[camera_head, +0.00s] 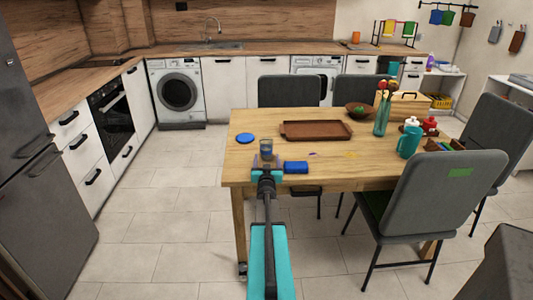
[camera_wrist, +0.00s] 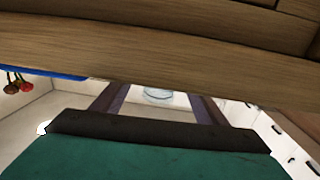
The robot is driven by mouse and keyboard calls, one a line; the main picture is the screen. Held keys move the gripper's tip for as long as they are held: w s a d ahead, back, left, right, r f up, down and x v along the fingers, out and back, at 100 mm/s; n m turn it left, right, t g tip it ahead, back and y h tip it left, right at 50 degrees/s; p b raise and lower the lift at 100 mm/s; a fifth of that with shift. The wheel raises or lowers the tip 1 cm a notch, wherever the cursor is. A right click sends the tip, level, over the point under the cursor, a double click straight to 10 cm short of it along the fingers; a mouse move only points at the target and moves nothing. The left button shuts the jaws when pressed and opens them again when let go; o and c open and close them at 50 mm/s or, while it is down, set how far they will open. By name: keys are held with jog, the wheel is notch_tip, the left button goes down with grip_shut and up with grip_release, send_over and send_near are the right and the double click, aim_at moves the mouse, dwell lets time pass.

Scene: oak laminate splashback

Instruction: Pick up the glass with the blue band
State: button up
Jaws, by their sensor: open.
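The glass with the blue band (camera_head: 266,147) stands upright near the front left edge of the wooden table. It looks small, clear and bluish in the head view. My gripper (camera_head: 266,162) is at the table's near edge, just in front of the glass, open and empty. In the wrist view, my two dark fingers (camera_wrist: 158,103) are spread apart, and a pale round shape, probably part of the glass (camera_wrist: 158,94), shows between them. Whether the fingers reach around the glass or stop short of it, I cannot tell.
A teal pitcher (camera_head: 408,142) and a grey chair (camera_head: 440,200) are farther right.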

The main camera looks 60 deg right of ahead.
aim_at(267, 147)
jog(key=shift+d, duration=0.1)
jog(key=shift+p+x, duration=0.85)
jog(key=shift+x, duration=1.7)
jog(key=shift+w, duration=0.1)
jog(key=shift+c, duration=0.3)
jog(key=c, duration=1.2)
jog(key=shift+o, duration=0.2)
jog(key=shift+r, duration=0.2)
jog(key=shift+r+b, duration=0.45)
jog(key=shift+r, duration=0.95)
jog(key=shift+s+a+r, duration=0.2)
jog(key=shift+a+r, duration=0.05)
jog(key=shift+a, duration=0.1)
jog(key=s+a+r+b, duration=0.1)
jog(key=s+a+b, duration=0.2)
jog(key=s+a, duration=0.7)
jog(key=shift+s+a+r, duration=0.2)
jog(key=shift+s+a, duration=0.15)
jog(key=shift+s, duration=0.15)
